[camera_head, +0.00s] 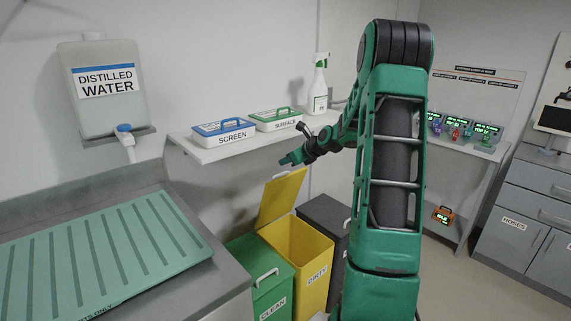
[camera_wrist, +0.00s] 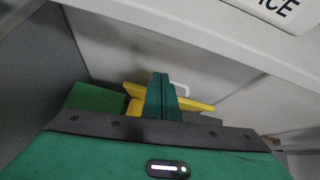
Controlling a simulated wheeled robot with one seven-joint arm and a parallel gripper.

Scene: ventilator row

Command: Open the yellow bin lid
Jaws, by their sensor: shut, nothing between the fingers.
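The yellow bin (camera_head: 300,248) is labelled DIRTY and stands between a green bin and a dark grey bin. Its yellow lid (camera_head: 281,197) is raised and tilted up at the back left, so the bin's mouth shows open. My gripper (camera_head: 287,160) is just above the raised lid, below the shelf, shut and empty. In the wrist view, the shut fingers (camera_wrist: 161,92) stand in front of a narrow part of the yellow lid (camera_wrist: 197,104). I cannot tell whether they touch it.
The green CLEAN bin (camera_head: 262,278) is shut at the left, and the dark bin (camera_head: 325,217) is at the right. The wall shelf (camera_head: 222,151) with SCREEN and SURFACE boxes is close above my gripper. A counter with a green drain mat (camera_head: 100,255) is at the left.

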